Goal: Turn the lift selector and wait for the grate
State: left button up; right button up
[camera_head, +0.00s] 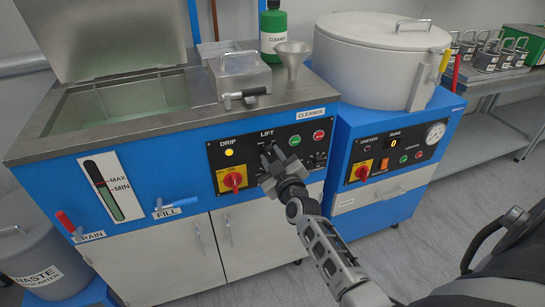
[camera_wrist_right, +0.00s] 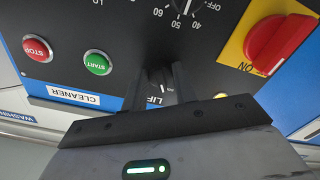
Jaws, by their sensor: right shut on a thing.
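The lift selector (camera_wrist_right: 163,88) is a small dark knob with a white mark, by the LIFT label on the black control panel (camera_head: 222,158). My right gripper (camera_head: 271,157) is at the panel under the LIFT label and hides the selector in the head view. In the right wrist view the fingers (camera_wrist_right: 163,80) sit on either side of the knob, shut on it. The open tank (camera_head: 68,122) at the left has a greenish interior; I cannot make out the grate clearly. My left gripper is not in view.
A yellow DRIP lamp (camera_head: 229,153) is lit. A red rotary switch (camera_head: 232,181) is left of my gripper, and red (camera_head: 319,135) and green (camera_head: 294,140) buttons are at its upper right. A grey-lidded blue machine (camera_head: 380,60) stands at the right.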

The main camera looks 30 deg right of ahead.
jog(key=m+p, duration=0.1)
jog(key=m, duration=0.6)
jog(key=shift+a, duration=0.1)
jog(key=m, duration=0.5)
jog(key=shift+m, duration=0.6)
jog(key=o, duration=0.9)
jog(key=shift+o, duration=0.2)
jog(key=shift+a, duration=0.1)
jog(key=p+v, duration=0.1)
jog(key=v, duration=1.5)
